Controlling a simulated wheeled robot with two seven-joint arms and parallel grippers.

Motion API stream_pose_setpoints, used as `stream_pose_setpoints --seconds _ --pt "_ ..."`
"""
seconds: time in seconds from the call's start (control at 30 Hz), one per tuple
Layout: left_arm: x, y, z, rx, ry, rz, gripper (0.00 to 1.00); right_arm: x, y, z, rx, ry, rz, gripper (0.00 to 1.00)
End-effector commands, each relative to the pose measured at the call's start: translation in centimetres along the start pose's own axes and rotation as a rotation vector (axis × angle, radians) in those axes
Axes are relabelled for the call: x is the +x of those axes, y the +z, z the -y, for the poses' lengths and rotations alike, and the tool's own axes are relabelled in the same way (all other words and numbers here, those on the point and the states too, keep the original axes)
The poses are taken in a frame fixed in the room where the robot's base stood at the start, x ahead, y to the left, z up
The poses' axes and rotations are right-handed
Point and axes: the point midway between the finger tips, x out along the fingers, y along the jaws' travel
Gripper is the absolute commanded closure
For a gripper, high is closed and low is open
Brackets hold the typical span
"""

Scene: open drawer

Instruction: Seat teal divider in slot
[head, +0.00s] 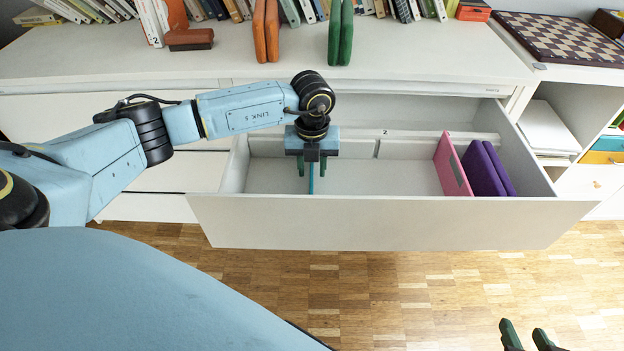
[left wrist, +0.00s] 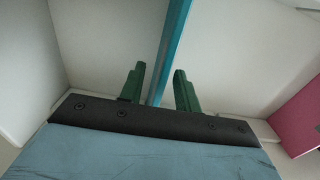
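The teal divider (head: 311,182) stands upright in the open drawer (head: 400,222), seen nearly edge-on. It also shows in the left wrist view (left wrist: 174,38) as a thin teal strip between the fingers. My left gripper (head: 312,167) is over the drawer, its green fingers on either side of the divider, with a small gap showing on each side in the left wrist view (left wrist: 158,85). The slot under or behind the divider is hidden, so I cannot tell whether it is seated. My right gripper (head: 527,338) is open and empty at the bottom right.
A pink divider (head: 452,168) stands in the drawer's right part, with purple objects (head: 487,170) beside it. Small number marks show on the drawer's back wall (head: 400,146). Orange and green items and books stand on the cabinet top (head: 420,50). The drawer floor between teal and pink is clear.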

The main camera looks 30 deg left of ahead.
Motion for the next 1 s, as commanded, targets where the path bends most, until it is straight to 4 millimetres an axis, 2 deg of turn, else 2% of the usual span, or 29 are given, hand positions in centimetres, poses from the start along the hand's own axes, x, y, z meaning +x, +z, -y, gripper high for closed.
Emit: stream_pose_setpoints --seconds 0.17,0.4,0.47,0.67,1.0 --pt "0.8 0.0 0.0 0.0 0.0 0.0 0.67 0.2 -1.3 0.2 -0.001 -0.006 -0.075 0.64" --pt "0.7 0.0 0.0 0.0 0.0 0.0 0.67 0.1 -1.4 0.3 -0.001 -0.007 -0.082 0.64" --pt "0.7 0.0 0.0 0.0 0.0 0.0 0.72 0.1 -1.4 0.3 -0.001 -0.007 -0.082 0.64" --pt "0.7 0.0 0.0 0.001 0.0 0.0 0.99 0.1 -1.4 0.3 -0.001 -0.006 -0.081 0.64" --pt "0.7 0.0 0.0 0.001 -0.001 0.0 1.0 0.2 -1.4 0.2 -0.001 -0.006 -0.08 0.64"
